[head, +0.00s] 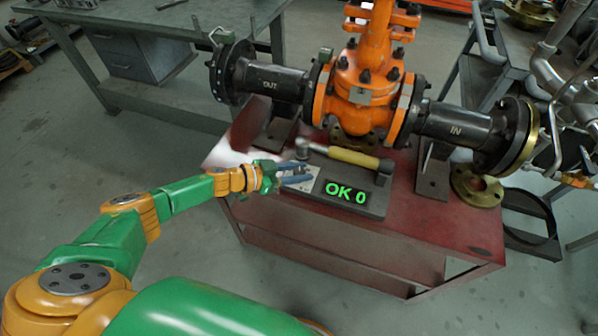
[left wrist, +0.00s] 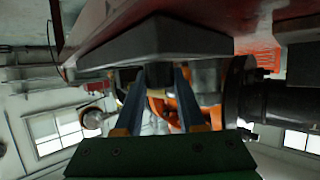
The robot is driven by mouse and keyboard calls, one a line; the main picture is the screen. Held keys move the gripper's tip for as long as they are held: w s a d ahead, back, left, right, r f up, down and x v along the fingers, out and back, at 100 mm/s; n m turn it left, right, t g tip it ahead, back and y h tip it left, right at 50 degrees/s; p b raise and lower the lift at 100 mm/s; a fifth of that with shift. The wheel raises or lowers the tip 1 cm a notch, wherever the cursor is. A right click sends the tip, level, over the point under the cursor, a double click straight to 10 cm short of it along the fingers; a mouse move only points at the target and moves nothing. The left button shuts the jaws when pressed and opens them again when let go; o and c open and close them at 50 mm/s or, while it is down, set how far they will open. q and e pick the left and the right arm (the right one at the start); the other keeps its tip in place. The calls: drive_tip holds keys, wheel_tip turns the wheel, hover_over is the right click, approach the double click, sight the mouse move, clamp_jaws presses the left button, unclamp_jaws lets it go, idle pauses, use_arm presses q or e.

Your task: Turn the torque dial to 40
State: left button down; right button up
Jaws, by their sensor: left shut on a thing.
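The torque tester is a grey block (head: 372,205) on the red table, with a green display (head: 346,195) reading "OK 0". My left gripper (head: 300,173) reaches its left end from the left, with blue fingers closed there. In the left wrist view, the grey block's edge (left wrist: 160,40) is above the fingers. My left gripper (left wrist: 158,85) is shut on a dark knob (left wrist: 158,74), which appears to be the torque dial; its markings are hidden. My right gripper is in neither view.
A torque wrench with a yellow handle (head: 352,157) lies across the back of the block. The orange gate valve (head: 362,85) with black flanged pipes stands just behind. The red table (head: 440,225) is clear at front right. A grey workbench (head: 150,25) stands at back left.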

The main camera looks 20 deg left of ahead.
use_arm(q)
drive_tip(key=c, duration=0.5)
unclamp_jaws()
drive_tip(key=p+v, duration=0.1)
drive_tip(key=v, duration=0.6)
drive_tip(key=shift+p, duration=0.3)
